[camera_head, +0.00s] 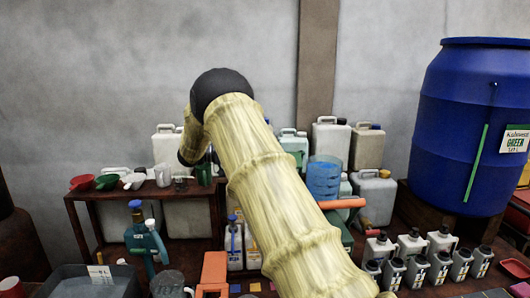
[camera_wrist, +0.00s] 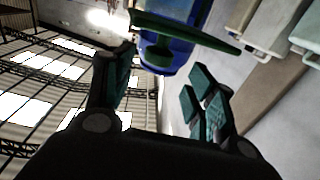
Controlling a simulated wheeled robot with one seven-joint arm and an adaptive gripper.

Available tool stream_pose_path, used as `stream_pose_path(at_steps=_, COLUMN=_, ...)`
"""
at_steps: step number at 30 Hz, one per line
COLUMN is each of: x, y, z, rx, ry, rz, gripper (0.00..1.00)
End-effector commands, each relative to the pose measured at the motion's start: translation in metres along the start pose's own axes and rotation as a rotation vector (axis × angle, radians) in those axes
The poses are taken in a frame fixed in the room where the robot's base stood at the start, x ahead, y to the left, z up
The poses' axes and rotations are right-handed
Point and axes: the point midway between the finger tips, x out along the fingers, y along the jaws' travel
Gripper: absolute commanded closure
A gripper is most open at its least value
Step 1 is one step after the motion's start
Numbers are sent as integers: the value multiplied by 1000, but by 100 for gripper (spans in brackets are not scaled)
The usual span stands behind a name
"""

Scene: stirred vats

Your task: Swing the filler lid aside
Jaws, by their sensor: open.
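I cannot pick out the filler lid for certain in either view. In the wrist view, my gripper (camera_wrist: 166,88) is open, its dark, teal-padded fingers spread apart with nothing between the tips. Beyond them, at the top, is a blue body (camera_wrist: 182,56) with a dark green bar (camera_wrist: 195,33) across it; I cannot tell whether this is a lid or how far away it is. In the head view, a large blue vat (camera_head: 465,125) with a green strip stands at the right. My pale arm crosses the middle and hides much behind it; my gripper is not clearly visible there.
A brown shelf (camera_head: 135,190) at the left holds scoops and cups. Several jugs (camera_head: 330,138) stand along the back wall. Small grey bottles (camera_head: 440,268) crowd the front right. A blue-capped teal container (camera_head: 140,236) stands at the left. Open air lies above the shelf.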

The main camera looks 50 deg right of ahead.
Motion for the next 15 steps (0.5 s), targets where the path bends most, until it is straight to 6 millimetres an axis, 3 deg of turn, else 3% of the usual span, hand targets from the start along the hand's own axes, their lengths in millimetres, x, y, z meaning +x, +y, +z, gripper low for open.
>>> stream_pose_path(at_steps=6, x=-36, y=-1, z=0, rx=0, ry=0, rz=-2, gripper=44)
stream_pose_path(at_steps=15, x=-56, y=-1, z=0, rx=0, ry=0, rz=-1, gripper=44)
